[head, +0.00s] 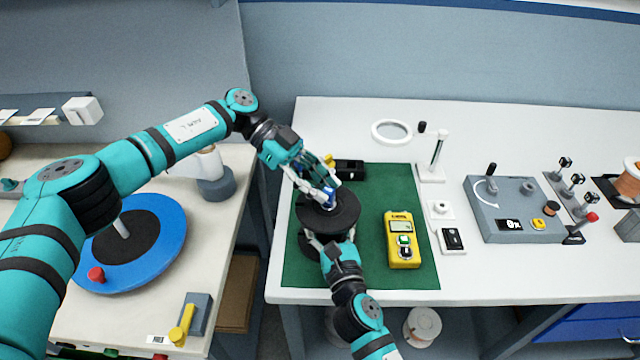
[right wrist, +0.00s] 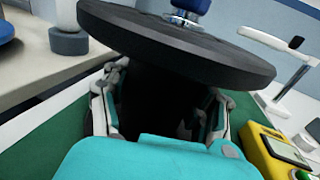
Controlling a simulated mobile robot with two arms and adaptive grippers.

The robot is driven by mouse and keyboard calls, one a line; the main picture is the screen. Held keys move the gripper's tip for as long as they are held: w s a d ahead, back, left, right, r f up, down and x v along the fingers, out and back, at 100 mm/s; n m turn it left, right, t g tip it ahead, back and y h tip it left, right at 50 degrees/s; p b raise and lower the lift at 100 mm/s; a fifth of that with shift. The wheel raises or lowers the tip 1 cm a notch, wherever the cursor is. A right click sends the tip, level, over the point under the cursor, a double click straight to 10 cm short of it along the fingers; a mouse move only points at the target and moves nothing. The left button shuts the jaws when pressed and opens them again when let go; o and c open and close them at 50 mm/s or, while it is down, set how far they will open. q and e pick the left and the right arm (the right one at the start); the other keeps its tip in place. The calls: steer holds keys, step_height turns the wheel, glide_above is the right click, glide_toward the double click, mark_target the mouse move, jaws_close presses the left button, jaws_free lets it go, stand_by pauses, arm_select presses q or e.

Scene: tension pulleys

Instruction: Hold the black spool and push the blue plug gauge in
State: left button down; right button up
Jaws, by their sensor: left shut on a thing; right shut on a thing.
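The black spool (head: 345,212) stands on the green mat (head: 385,180), with its wide flange on top. It fills the upper part of the right wrist view (right wrist: 180,45). My right gripper (head: 328,240) is shut on the spool below the top flange, coming from the near side; its fingers flank the dark core in the right wrist view (right wrist: 160,110). The blue plug gauge (head: 330,196) is upright at the flange's centre, and its blue part also shows in the right wrist view (right wrist: 190,5). My left gripper (head: 322,190) is shut on the gauge from above left. How deep the gauge sits is unclear.
A yellow meter (head: 402,240) lies right of the spool on the mat. A small black block (head: 349,169) sits behind the spool. A white stand (head: 432,165) and a grey device (head: 512,210) stand farther right. A gap separates this table from the left one.

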arm_select(q)
steer(key=shift+s+f, duration=0.1)
steer(key=shift+f, duration=0.3)
steer(key=c, duration=1.1)
jaws_free()
steer(key=shift+r, duration=0.1)
steer(key=shift+o, duration=0.2)
steer(key=shift+r, duration=0.1)
steer(key=v, duration=1.2)
arm_select(e)
steer(key=o, duration=1.4)
